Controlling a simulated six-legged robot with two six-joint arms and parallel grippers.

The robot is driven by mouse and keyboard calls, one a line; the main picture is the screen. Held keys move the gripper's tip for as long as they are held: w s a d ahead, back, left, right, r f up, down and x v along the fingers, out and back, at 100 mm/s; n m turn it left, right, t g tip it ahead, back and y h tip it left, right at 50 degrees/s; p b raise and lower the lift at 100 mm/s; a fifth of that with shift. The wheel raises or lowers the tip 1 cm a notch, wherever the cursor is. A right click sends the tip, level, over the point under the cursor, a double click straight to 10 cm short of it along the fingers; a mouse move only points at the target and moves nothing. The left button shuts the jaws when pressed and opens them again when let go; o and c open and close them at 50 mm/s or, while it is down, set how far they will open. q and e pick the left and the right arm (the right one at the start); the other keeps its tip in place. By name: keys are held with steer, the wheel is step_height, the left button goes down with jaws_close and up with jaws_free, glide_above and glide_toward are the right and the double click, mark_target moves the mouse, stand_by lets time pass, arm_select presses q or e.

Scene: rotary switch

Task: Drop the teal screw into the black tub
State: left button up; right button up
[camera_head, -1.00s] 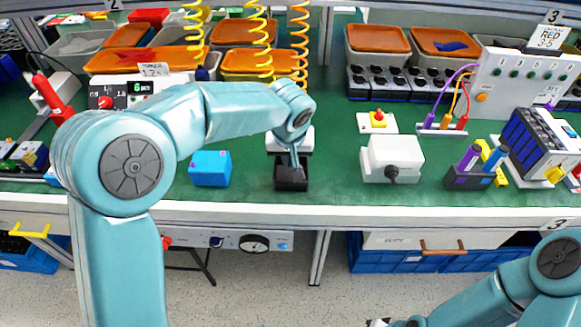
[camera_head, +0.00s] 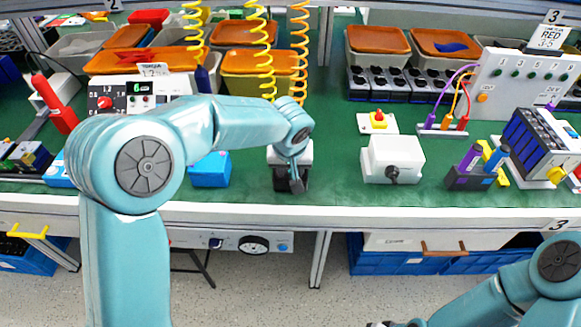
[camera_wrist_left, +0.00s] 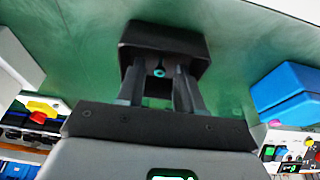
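The black tub (camera_head: 281,182) stands near the front edge of the green bench in the head view, partly hidden by my left gripper (camera_head: 297,184). In the left wrist view the tub (camera_wrist_left: 165,42) is just beyond the fingers of my left gripper (camera_wrist_left: 159,76). The two fingers are apart, with a gap between them. A small teal spot, the teal screw (camera_wrist_left: 158,72), shows in this gap against the tub's dark inside; neither finger visibly touches it. Its exact depth cannot be told. Only the tip of my right gripper (camera_head: 380,323) shows at the bottom edge.
A blue box (camera_head: 210,170) stands left of the tub and a white switch box (camera_head: 393,158) right of it. Green bench is free between tub and switch box.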

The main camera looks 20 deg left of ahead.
arm_select(q)
steer(key=shift+r+p, duration=0.3)
steer(key=shift+p, duration=0.05)
steer(key=v, duration=1.1)
steer(key=shift+s+r+p, duration=0.25)
steer(key=shift+r+p, duration=0.05)
